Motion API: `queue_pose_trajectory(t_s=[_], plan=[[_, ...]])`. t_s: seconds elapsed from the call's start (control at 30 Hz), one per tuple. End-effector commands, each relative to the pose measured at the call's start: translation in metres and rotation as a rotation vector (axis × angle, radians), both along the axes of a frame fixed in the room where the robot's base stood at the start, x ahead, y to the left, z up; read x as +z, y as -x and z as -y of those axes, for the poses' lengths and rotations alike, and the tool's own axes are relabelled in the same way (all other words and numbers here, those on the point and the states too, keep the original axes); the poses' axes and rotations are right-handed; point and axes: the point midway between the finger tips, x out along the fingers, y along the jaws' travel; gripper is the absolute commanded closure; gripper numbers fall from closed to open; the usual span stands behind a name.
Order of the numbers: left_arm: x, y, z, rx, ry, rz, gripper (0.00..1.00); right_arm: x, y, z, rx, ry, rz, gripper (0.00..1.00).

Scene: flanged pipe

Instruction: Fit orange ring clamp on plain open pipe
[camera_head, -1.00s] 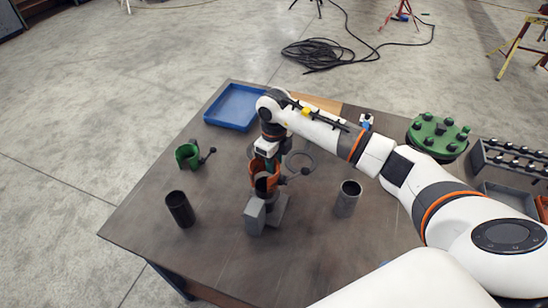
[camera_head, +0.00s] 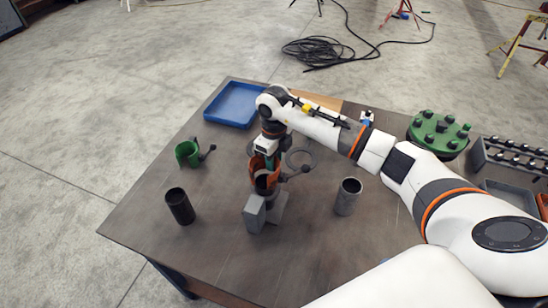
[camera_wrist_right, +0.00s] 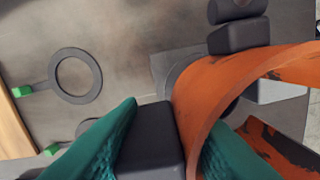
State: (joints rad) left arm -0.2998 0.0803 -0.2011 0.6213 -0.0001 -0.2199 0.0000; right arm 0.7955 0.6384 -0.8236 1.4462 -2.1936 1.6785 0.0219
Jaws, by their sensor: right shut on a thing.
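The orange ring clamp (camera_head: 257,166) is in my right gripper (camera_head: 270,162), near the middle of the table. In the right wrist view, the green fingers (camera_wrist_right: 170,150) close on the clamp's dark lug (camera_wrist_right: 150,140), and the orange band (camera_wrist_right: 205,95) curves away to the right. The clamp is upright at the top of a dark pipe (camera_head: 264,184) on a grey block stand (camera_head: 254,213). The band and gripper hide much of this pipe, so I cannot tell how far the band surrounds it. My left gripper is not in view.
A black open pipe (camera_head: 180,207) stands left and a grey one (camera_head: 348,196) right. A green clamp (camera_head: 187,153), a blue tray (camera_head: 235,105) and a flat grey ring (camera_wrist_right: 75,76) lie behind. A green knobbed disc (camera_head: 438,133) is far right. The front table is clear.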

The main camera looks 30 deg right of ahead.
Motion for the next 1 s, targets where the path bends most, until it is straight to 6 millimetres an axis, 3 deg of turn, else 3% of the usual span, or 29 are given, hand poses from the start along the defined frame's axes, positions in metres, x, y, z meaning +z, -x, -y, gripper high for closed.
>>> queue_pose_trajectory(t_s=[0.53,0.67,0.7,0.83,1.0], plan=[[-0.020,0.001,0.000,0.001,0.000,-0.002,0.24,-0.021,0.000,0.000,0.000,-0.001,0.003,1.00],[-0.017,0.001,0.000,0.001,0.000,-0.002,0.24,-0.017,0.000,0.000,0.000,-0.001,0.003,1.00],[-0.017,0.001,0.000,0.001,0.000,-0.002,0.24,-0.017,0.000,0.000,0.000,-0.001,0.002,0.62],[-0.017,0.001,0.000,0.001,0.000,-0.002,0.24,-0.018,0.000,0.000,0.000,-0.001,0.002,0.43],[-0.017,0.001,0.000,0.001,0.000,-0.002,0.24,-0.018,0.000,0.000,0.000,0.000,0.001,0.43]])
